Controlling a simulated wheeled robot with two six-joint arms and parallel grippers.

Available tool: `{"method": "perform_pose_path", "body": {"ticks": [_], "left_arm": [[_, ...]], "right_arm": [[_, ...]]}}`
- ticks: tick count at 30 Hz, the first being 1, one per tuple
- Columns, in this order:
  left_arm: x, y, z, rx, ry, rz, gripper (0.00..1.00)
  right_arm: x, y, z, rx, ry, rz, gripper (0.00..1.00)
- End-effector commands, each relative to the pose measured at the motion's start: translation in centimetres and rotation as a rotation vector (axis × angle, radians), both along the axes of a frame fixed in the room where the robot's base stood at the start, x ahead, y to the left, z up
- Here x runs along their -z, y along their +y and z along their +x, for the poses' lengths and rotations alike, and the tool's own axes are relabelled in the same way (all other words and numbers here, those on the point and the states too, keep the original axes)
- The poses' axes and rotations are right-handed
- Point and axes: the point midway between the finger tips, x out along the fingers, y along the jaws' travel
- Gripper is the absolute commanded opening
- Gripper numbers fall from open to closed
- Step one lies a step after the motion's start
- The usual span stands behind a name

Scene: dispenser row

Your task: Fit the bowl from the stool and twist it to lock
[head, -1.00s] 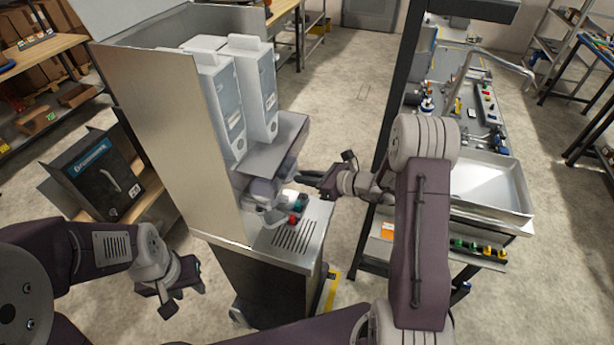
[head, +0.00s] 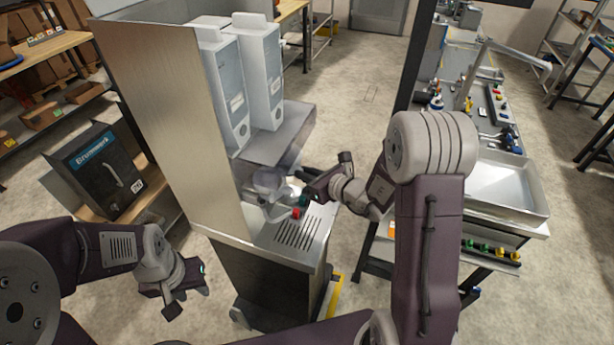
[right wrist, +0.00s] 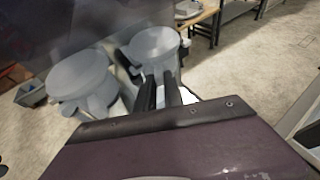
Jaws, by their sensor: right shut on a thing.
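Two pale grey, round-topped parts sit under the dispenser's overhang. In the right wrist view one is at left (right wrist: 80,75) and the other, which I take for the bowl (right wrist: 155,45), is just beyond my fingers. In the head view the nearer round part (head: 268,180) looks translucent. My right gripper (head: 304,190) reaches in from the right at bowl height. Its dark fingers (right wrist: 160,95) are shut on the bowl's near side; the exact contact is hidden. My left gripper (head: 188,300) hangs empty, fingers apart, left of the dispenser. I cannot make out a stool.
The dispenser's tall metal side panel (head: 160,120) stands left of the bowl area. Red (head: 296,213) and teal (head: 304,200) parts sit below the gripper, above a slotted drip tray (head: 297,233). A workbench with a sink-like tray (head: 500,190) stands at right. Open floor lies between.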

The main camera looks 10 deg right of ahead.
Motion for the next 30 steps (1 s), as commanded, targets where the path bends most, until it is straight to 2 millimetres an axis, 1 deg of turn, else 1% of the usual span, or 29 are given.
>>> {"method": "perform_pose_path", "body": {"ticks": [1, 12, 26, 27, 29, 30], "left_arm": [[0.5, 0.0, 0.0, 0.0, 0.0, 0.0, 0.36], [2.1, 0.0, 0.0, 0.0, 0.0, 0.0, 0.36], [2.3, 0.0, 0.0, 0.0, 0.0, 0.0, 0.36], [2.3, 0.0, 0.0, 0.0, 0.0, 0.0, 0.36], [2.3, 0.0, 0.0, 0.0, 0.0, 0.0, 0.36], [2.3, 0.0, 0.0, 0.0, 0.0, 0.0, 0.36]], "right_arm": [[0.2, 0.2, -0.1, 0.009, -0.001, 0.0, 0.0], [0.1, 0.7, -0.3, 0.089, -0.003, -0.001, 0.0], [0.0, 0.7, -0.4, 0.112, 0.0, 0.001, 0.0], [0.0, 0.7, -0.4, 0.112, 0.0, 0.001, 0.15], [0.0, 0.7, -0.4, 0.112, 0.0, 0.001, 0.32], [0.0, 0.7, -0.4, 0.111, 0.001, 0.001, 0.38]]}}
